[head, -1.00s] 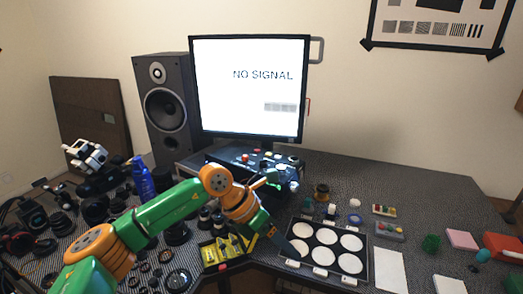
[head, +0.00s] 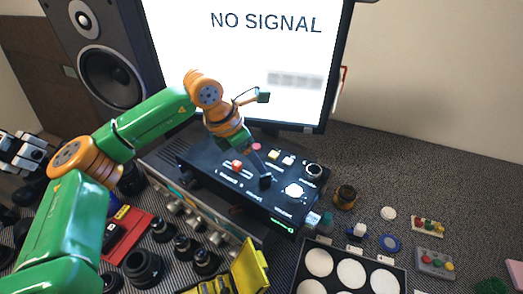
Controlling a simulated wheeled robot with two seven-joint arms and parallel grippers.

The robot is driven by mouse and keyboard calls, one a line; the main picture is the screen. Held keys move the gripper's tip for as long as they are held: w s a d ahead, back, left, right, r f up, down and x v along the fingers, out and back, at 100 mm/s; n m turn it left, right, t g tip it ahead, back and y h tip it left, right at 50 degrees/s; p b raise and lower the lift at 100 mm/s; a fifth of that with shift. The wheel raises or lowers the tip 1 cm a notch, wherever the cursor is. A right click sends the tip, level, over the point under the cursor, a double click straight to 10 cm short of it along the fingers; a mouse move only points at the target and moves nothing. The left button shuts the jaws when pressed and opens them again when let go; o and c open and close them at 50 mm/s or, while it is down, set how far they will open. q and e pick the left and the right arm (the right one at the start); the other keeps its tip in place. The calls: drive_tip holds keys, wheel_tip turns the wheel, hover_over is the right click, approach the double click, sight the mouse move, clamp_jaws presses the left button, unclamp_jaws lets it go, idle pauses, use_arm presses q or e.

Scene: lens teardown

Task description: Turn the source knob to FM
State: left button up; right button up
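A black control box (head: 205,160) with several buttons and knobs sits on a silver unit (head: 150,170) below the monitor. The silver unit has a row of knobs (head: 187,222) along its front. A white round knob (head: 294,190) and a dark knob with a pale ring (head: 313,171) are on the box's right part. The labels are too small to read, so I cannot tell which knob is the source knob or where FM is. My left gripper (head: 264,180) points down at the box's top, left of the white knob; its finger opening and any contact are unclear. My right gripper is out of view.
The monitor (head: 240,60) reading "NO SIGNAL" stands behind the box, a speaker (head: 105,70) at the left. Lenses (head: 143,267) and a yellow tray (head: 248,268) lie in front. A tray of white discs (head: 300,262) is front right. Bare tabletop lies at the back right.

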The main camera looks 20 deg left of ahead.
sight(266, 180)
use_arm(q)
drive_tip(key=d+f+p, duration=0.1)
drive_tip(key=s+d+f+p, duration=0.1)
drive_tip(key=f, duration=0.1)
drive_tip(key=shift+s+d, duration=0.1)
drive_tip(key=shift+d, duration=0.15)
drive_tip(key=shift+w+f, duration=0.3)
drive_tip(key=shift+f, duration=0.35)
drive_tip(key=shift+w+f, duration=0.3)
drive_tip(key=shift+f, duration=0.3)
drive_tip(key=shift+w+f, duration=0.15)
clamp_jaws()
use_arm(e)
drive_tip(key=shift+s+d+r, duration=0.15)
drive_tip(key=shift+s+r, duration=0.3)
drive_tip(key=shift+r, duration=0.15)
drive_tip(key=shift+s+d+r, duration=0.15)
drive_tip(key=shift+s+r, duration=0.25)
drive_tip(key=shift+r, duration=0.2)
